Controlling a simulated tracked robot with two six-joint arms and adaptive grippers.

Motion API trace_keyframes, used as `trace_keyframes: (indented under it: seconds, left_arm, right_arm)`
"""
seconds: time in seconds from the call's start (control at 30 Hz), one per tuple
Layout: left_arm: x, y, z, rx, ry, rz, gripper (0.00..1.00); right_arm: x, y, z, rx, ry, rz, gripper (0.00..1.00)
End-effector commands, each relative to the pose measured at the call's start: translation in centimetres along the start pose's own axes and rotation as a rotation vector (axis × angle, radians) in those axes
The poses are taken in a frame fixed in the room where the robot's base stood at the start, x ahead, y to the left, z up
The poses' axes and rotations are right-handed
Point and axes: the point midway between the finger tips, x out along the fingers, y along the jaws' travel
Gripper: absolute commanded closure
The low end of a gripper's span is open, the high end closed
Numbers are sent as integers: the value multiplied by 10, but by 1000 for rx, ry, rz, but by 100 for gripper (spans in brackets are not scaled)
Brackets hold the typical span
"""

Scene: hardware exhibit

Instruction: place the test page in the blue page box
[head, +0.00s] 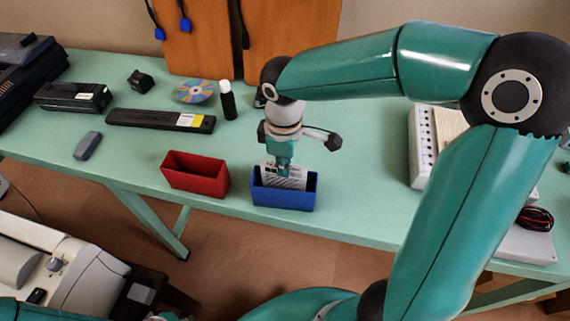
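The blue page box (284,198) stands near the front edge of the green table, right of a red box. The test page (291,180), white with dark print, is upright with its lower part inside the blue box. My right gripper (283,172) points down over the blue box, at the page's upper edge. Its fingertips are small here and overlap the page, so I cannot tell whether they grip it. My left gripper is not in view; only a teal part of my arm shows at the bottom edge.
A red box (196,175) stands left of the blue one. Behind are a black-and-white bottle (228,100), a disc (196,92), a long black cartridge (160,120) and a grey block (87,146). A beige device (436,140) stands at right. The table's front left is clear.

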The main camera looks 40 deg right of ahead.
Motion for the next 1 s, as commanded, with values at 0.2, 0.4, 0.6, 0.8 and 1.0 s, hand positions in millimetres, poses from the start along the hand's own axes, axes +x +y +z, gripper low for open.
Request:
trace_keyframes:
  seconds: [0.2, 0.4, 0.6, 0.8, 1.0]
  left_arm:
    - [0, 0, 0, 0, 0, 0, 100]
    - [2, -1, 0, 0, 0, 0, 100]
    - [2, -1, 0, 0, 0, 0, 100]
    - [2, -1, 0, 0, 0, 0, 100]
    - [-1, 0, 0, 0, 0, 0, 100]
  right_arm:
    - [3, 0, 0, 0, 0, 0, 100]
    - [6, 0, 0, -1, 0, 0, 94]
    - [5, 0, 0, -1, 0, 0, 69]
    - [5, 0, 0, -1, 0, 0, 69]
    - [-4, 1, -1, 0, 3, 3, 69]
